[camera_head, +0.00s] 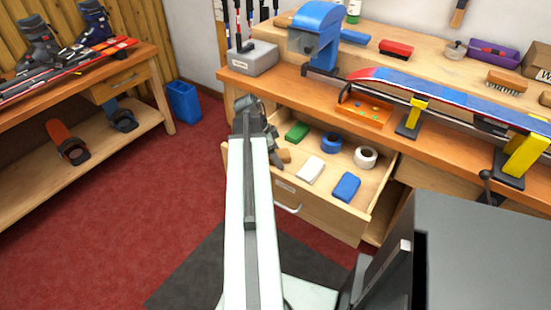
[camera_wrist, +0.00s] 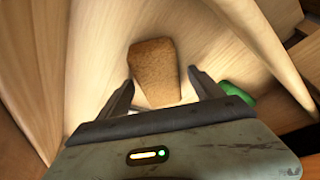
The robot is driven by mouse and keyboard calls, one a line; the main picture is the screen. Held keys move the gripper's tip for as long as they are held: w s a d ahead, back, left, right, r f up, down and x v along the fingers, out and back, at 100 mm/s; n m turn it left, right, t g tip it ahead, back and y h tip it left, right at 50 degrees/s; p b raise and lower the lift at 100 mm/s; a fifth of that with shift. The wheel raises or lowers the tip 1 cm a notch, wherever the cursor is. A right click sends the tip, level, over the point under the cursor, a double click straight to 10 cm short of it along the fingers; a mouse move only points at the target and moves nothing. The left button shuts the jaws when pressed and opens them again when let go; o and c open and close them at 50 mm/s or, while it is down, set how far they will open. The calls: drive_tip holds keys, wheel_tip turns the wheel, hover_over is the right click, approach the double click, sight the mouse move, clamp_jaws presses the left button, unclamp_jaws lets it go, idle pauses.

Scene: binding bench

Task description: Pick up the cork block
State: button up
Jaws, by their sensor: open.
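The cork block (camera_wrist: 155,72) is brown and speckled and lies in the open wooden drawer (camera_head: 318,215). In the wrist view it sits ahead of and between the two fingers of my gripper (camera_wrist: 158,85). The fingers are apart, one on each side of its near end, and I cannot tell whether either touches it. In the head view my gripper (camera_head: 262,135) is over the drawer's left side. A small part of the cork block (camera_head: 285,156) shows there just right of my gripper; the rest is hidden behind it.
The drawer also holds a green block (camera_head: 297,131), a white block (camera_head: 311,171), a blue block (camera_head: 346,187), blue tape (camera_head: 331,142) and white tape (camera_head: 365,157). The green block (camera_wrist: 238,92) is right of the right finger. The drawer's side walls are close.

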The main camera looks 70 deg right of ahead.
drive_tip(key=shift+f, duration=0.15)
drive_tip(key=c, duration=1.6)
wheel_tip(320, 180, up, 10)
drive_tip(key=p, duration=1)
drive_tip(key=shift+r, duration=0.25)
